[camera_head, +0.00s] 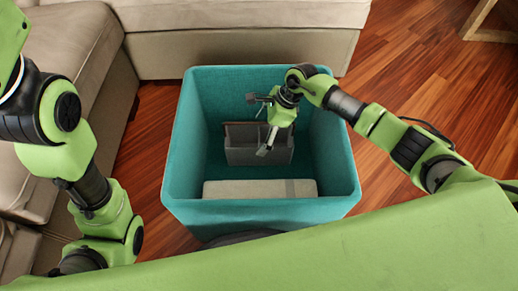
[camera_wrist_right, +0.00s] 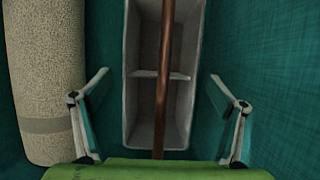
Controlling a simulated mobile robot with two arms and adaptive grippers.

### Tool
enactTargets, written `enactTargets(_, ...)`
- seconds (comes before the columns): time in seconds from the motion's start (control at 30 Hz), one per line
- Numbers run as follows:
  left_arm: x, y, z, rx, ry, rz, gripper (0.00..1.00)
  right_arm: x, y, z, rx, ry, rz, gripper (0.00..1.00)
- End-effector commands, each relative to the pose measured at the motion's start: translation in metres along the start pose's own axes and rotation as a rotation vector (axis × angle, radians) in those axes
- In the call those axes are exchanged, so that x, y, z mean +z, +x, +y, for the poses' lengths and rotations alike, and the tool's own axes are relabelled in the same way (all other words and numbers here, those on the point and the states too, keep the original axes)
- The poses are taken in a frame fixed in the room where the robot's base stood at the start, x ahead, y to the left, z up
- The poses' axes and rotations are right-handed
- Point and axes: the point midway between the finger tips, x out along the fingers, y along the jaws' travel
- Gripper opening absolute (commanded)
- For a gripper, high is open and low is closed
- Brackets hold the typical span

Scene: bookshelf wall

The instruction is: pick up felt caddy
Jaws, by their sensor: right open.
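The grey felt caddy (camera_head: 258,153) is an upright open box on the floor of a teal fabric bin (camera_head: 262,213). In the right wrist view the caddy (camera_wrist_right: 145,98) shows two compartments, a cross divider and a brown wooden handle bar (camera_wrist_right: 164,70) running along its length. My right gripper (camera_head: 258,124) is inside the bin above the caddy, pointing down. Its fingers (camera_wrist_right: 157,80) are spread wide on either side of the caddy, apart from its walls, with nothing between them gripped. It hides part of the caddy in the head view. My left gripper is out of the picture.
A beige roll with a darker band (camera_head: 250,189) lies in the bin beside the caddy, on the near side. The bin's walls surround my right gripper. A beige sofa (camera_head: 240,45) stands behind and to the left. Wooden floor (camera_head: 400,70) is clear at the right.

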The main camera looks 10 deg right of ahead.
Motion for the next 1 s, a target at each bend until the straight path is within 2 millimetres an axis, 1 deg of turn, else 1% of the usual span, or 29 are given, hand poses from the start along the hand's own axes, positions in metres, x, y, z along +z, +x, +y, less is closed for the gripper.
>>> enactTargets(0.07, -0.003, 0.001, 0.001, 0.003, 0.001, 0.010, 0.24, 0.000, 0.005, 0.000, -0.001, 0.000, 0.000, 0.89)
enactTargets(0.3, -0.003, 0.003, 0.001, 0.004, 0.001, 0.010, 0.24, 0.000, 0.004, 0.000, -0.001, 0.000, 0.000, 0.89)
enactTargets(0.33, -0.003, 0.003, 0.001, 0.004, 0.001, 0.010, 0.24, 0.000, 0.004, 0.000, -0.001, 0.000, 0.000, 0.84)
enactTargets(0.37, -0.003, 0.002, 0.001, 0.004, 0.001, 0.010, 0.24, 0.000, 0.004, 0.000, -0.001, 0.000, 0.000, 0.76)
enactTargets(0.4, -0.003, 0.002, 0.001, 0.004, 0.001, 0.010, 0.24, 0.000, 0.004, 0.000, -0.001, 0.000, 0.000, 0.66)
enactTargets(0.47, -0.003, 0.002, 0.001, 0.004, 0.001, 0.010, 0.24, 0.000, 0.004, 0.000, -0.001, 0.000, 0.000, 0.50)
enactTargets(0.5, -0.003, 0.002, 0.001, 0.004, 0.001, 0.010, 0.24, 0.000, 0.004, 0.000, -0.001, 0.000, 0.000, 0.40)
enactTargets(0.53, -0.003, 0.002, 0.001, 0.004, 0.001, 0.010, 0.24, 0.000, 0.004, 0.000, -0.001, 0.000, 0.000, 0.32)
enactTargets(0.57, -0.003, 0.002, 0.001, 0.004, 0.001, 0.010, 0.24, 0.000, 0.004, 0.000, -0.001, 0.000, 0.000, 0.28)
enactTargets(0.83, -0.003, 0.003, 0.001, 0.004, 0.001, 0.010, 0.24, 0.002, 0.002, -0.001, -0.002, -0.001, -0.001, 0.28)
enactTargets(1.0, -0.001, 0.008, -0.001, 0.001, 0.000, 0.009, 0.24, 0.006, -0.009, -0.001, -0.003, -0.001, -0.001, 0.28)
